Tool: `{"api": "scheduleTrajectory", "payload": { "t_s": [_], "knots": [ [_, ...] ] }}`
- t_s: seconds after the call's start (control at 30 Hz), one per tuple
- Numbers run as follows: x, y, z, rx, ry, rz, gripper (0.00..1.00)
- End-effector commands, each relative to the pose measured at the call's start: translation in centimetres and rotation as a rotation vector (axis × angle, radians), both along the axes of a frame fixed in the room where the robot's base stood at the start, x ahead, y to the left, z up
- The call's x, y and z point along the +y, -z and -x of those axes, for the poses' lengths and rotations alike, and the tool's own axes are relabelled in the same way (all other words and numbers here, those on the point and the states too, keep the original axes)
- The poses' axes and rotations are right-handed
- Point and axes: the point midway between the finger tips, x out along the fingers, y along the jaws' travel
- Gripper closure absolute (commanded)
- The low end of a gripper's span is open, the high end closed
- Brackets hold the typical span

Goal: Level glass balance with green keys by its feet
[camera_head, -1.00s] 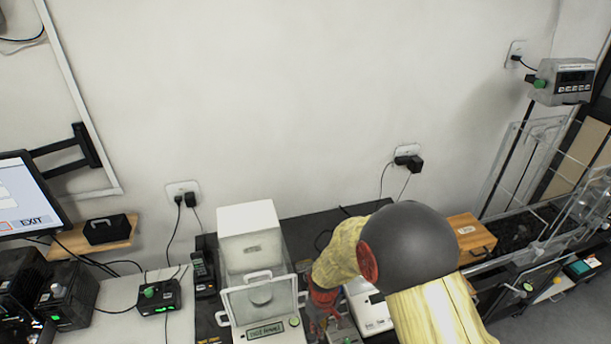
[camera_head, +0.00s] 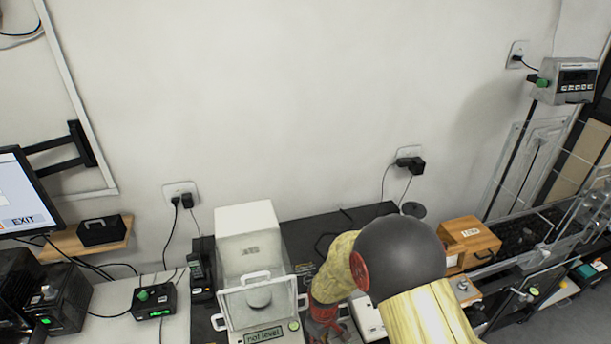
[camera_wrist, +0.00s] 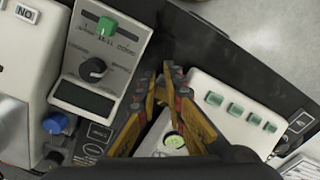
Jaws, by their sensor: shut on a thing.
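The glass balance (camera_head: 235,290) has a white body and a clear case. Its display (camera_head: 263,336) reads "not level". Its front corner shows in the wrist view with several green keys (camera_wrist: 243,111) and a round green bubble level (camera_wrist: 174,141); the bubble's place in the ring is too small to tell. My gripper (camera_wrist: 171,78) points down at this corner, its yellow and black fingers closed together at the tips. They pinch the foot there, which the fingers and the body hide. In the head view my red gripper (camera_head: 323,325) is just right of the balance.
A grey unit (camera_wrist: 100,60) with a green slider and black knob stands close beside my fingers. A blue knob (camera_wrist: 55,123) sits near its corner. The black table's edge (camera_wrist: 245,55) runs past both. A wooden box (camera_head: 468,240) stands farther right in the head view.

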Motion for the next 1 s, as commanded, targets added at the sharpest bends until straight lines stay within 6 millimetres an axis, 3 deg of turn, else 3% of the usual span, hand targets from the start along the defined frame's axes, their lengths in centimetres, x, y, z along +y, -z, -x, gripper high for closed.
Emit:
{"api": "scheduleTrajectory", "payload": {
  "t_s": [1.0],
  "knots": [
    [0.56, 0.11, -0.33, -0.001, -0.001, 0.0, 1.0]
  ]
}}
